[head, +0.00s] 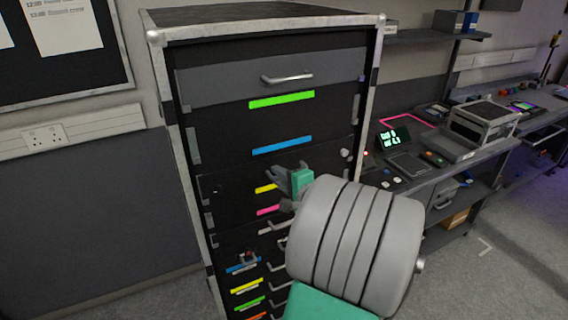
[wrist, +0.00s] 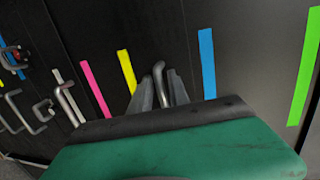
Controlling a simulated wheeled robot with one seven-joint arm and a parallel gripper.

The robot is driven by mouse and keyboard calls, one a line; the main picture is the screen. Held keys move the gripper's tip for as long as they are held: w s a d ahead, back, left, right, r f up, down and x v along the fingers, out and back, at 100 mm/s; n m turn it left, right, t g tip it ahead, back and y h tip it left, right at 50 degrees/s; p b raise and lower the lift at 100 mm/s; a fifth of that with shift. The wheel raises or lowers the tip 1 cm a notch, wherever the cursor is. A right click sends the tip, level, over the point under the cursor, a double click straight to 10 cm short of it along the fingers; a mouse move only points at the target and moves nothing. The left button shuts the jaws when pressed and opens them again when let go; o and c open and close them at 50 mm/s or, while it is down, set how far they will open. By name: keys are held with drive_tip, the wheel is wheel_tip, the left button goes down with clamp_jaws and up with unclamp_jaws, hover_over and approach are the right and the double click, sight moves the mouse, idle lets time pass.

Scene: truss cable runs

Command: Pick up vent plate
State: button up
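I cannot pick out a vent plate in either view. My gripper (head: 284,176) is in front of the tall black drawer cabinet (head: 225,90), by the yellow-striped drawer. In the wrist view my gripper's fingers (wrist: 161,92) are apart, one on each side of a metal bar handle (wrist: 159,78). I cannot tell whether they touch the handle. The yellow strip (wrist: 126,72) is just left of the fingers, and the blue strip (wrist: 207,64) is to their right.
The top drawer has a metal handle (head: 287,78). A small red-and-dark item (wrist: 14,56) sits by a lower handle. A workbench (head: 410,185) with a grey box device (head: 483,122) and a lit green display (head: 394,137) stands to the right. Floor is clear at far right.

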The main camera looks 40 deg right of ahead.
drive_tip(key=shift+w, duration=0.2)
clamp_jaws()
idle(1.3)
